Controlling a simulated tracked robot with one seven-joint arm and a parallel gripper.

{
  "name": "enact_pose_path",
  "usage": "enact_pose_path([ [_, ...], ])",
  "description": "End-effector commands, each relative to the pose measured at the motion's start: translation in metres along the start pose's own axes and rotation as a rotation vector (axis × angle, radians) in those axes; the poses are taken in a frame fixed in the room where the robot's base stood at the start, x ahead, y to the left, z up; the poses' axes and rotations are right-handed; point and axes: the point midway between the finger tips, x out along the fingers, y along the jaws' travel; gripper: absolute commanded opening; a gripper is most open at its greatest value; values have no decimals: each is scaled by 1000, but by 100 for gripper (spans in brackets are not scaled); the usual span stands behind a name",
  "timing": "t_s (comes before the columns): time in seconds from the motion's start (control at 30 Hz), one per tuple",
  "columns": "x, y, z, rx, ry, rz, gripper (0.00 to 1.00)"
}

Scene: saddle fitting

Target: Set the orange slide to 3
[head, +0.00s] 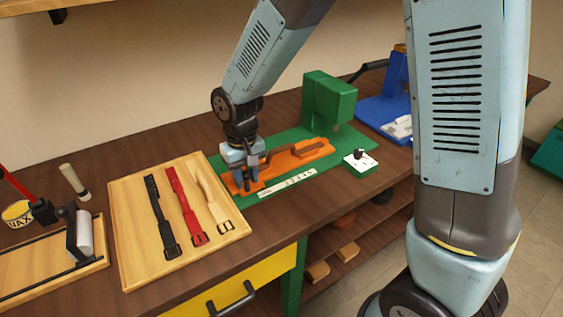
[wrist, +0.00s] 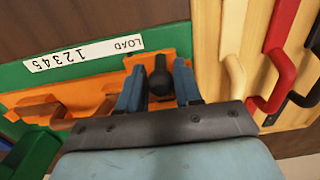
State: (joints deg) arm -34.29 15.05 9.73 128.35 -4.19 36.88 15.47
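The orange slide (head: 297,155) lies on a green base (head: 345,133) in the head view. In the wrist view the orange slide (wrist: 85,95) runs beside a white scale strip (wrist: 85,53) marked LOAD, 1, 2, 3, 4, 5. A dark upright knob (wrist: 160,78) stands on the orange part near the LOAD end. My gripper (head: 248,182) is at the slide's left end in the head view. In the wrist view my gripper's (wrist: 158,77) blue fingers stand on either side of the knob, with narrow gaps showing. The fingers' lower contact and any pointer are not clear.
A wooden board (head: 130,210) with black, red and cream straps lies left of the green base. A green block (head: 328,97) rises behind the slide. A small white-topped green box (head: 361,163) sits at its right. A blue fixture (head: 385,108) stands beyond.

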Motion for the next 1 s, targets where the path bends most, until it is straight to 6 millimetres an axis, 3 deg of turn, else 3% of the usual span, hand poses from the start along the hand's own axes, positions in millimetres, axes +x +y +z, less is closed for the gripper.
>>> enact_pose_path([
  [0.23,0,0,0,1,0,0,10],
  [1.0,0,15,0,2,0,0,10],
])
